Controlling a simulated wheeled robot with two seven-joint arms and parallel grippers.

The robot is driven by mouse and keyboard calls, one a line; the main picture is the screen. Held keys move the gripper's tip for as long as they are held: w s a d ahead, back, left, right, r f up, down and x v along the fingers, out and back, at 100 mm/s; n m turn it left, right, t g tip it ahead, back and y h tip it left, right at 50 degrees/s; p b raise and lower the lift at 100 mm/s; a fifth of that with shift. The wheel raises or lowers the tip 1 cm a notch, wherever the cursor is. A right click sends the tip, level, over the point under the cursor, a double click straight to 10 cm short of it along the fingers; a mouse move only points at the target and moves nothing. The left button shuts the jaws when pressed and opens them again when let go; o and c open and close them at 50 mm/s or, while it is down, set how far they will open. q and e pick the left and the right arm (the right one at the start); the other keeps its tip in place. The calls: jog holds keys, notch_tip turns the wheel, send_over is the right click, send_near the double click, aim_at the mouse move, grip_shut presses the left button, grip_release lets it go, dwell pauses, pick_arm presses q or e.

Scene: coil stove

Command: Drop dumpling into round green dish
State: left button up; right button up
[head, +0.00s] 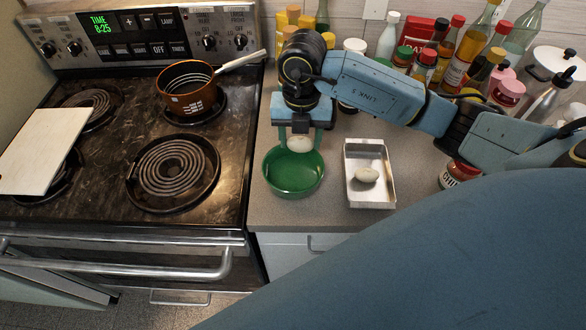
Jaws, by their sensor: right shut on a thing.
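A round green dish (293,186) stands on the counter just right of the stove. My right gripper (299,140) points down over the far part of the dish. It is shut on a pale dumpling (299,145), which shows between its fingers; the exact gap between dumpling and dish is hard to tell. Another pale dumpling (367,175) lies in a rectangular metal tray (371,195) to the right of the dish. My left gripper is not in view.
The coil stove (110,215) fills the left, with an orange saucepan (188,98) on a back burner and a cutting board (38,150) at its left. Several bottles and jars crowd the counter's back. A red-labelled jar (458,172) stands right of the tray.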

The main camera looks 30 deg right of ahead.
jog(key=b, duration=0.4)
send_over(299, 172)
notch_tip(299, 172, down, 6)
jog(key=shift+r, duration=0.1)
jog(key=o, duration=1)
jog(key=shift+o, duration=0.2)
jog(key=shift+r, duration=0.15)
notch_tip(299, 172, up, 13)
jog(key=shift+r+p, duration=0.1)
jog(key=shift+p, duration=0.45)
